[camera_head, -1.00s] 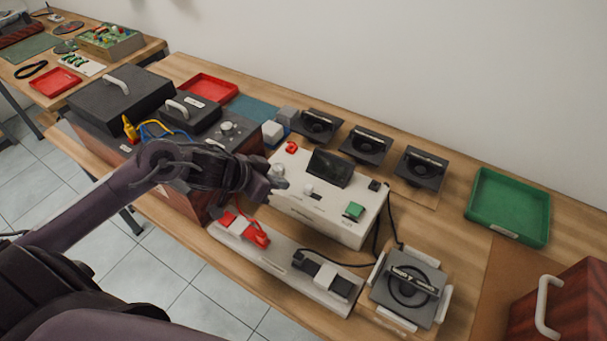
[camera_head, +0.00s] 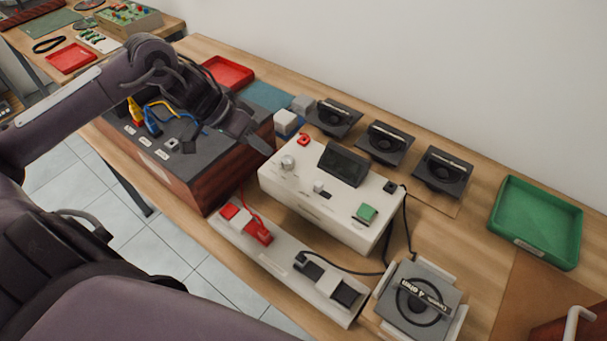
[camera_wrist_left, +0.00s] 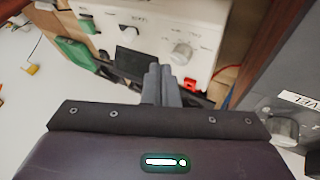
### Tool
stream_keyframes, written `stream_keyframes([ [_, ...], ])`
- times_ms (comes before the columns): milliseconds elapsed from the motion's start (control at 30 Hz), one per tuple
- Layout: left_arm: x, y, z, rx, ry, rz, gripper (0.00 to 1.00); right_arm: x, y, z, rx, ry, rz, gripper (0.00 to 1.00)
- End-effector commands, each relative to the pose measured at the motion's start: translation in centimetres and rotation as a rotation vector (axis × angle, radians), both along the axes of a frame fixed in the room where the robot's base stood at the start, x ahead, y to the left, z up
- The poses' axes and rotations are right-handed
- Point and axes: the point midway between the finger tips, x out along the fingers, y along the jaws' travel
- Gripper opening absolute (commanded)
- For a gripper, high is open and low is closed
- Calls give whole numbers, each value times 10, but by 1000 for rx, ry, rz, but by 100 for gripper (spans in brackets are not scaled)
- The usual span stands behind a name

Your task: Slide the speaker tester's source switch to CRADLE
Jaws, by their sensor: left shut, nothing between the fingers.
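The white speaker tester (camera_head: 322,214) stands on the wooden bench. My left gripper (camera_head: 260,146) is shut and empty, above the gap between the tester and a dark-topped wooden box, left of the knob. In the left wrist view its fingers (camera_wrist_left: 158,70) show in front of the tester's knob (camera_wrist_left: 181,53) and screen (camera_wrist_left: 130,62). My right gripper is not in view.
The dark-topped wooden box (camera_head: 175,178) with cables stands left of the tester. A white strip with red and black clips (camera_head: 280,258) lies in front. A round speaker in a cradle (camera_head: 417,300) is at front right. Several speakers (camera_head: 385,143) line the back; a green tray (camera_head: 537,222) is right.

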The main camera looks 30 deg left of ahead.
Motion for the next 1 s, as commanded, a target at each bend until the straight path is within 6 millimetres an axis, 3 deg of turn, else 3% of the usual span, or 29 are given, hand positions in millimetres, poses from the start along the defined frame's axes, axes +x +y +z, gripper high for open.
stream_keyframes([
  [200, 8, -14, -17, -4, -3, -2, 0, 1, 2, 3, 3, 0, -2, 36],
  [533, 30, -52, -75, -4, 0, -1, 0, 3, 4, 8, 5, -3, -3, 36],
  [733, 25, -80, -75, -1, 0, -5, 0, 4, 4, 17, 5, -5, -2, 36],
  [1000, 24, -90, -76, 0, -1, -2, 0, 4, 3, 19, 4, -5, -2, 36],
])
